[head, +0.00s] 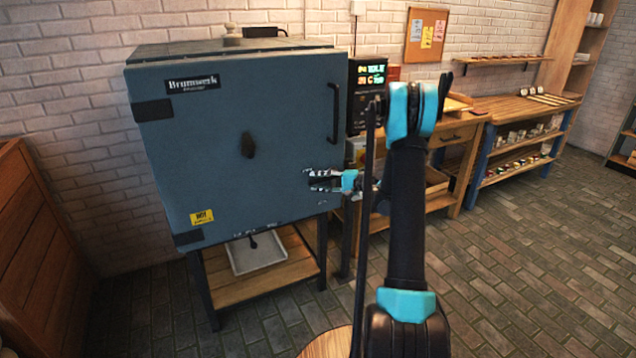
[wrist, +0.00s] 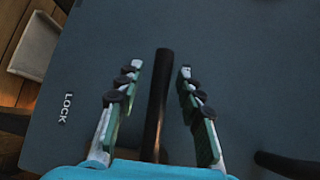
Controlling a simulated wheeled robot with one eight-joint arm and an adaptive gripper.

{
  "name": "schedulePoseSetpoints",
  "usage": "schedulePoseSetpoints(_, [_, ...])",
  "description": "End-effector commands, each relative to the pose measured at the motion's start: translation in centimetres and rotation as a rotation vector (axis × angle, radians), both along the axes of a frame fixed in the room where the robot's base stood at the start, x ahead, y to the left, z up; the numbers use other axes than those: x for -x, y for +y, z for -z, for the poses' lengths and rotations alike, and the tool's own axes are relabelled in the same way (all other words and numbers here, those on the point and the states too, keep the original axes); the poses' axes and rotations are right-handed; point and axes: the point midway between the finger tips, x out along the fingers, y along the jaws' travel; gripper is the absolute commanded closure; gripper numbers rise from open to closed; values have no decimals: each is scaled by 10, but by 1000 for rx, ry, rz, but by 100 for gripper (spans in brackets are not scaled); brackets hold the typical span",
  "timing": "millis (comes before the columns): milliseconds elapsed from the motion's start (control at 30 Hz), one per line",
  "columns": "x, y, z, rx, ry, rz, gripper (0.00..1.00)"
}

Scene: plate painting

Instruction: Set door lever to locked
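A blue-grey kiln door (head: 205,120) fills the left middle of the head view. In the wrist view, a black lever bar (wrist: 157,100) stands between the fingers of my gripper (wrist: 153,82). Gaps show on both sides of the bar, so the fingers are open around it. The word LOCK (wrist: 66,107) is on the door to the left of the left finger. In the head view my gripper (head: 312,180) is at the door's right side, fingers pointing left; I cannot make out the lever there.
A black pull handle (head: 335,112) is on the door above my gripper, and a dark knob (head: 248,145) is mid-door. A white tray (head: 262,256) is on the stand below. A lit control box (head: 369,80) and wooden benches (head: 520,105) are right of the kiln.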

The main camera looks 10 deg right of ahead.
Motion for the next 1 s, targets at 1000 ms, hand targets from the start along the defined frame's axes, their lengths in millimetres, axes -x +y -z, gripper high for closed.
schedulePoseSetpoints(1000, [0, 1, 1, 5, -2, 0, 100])
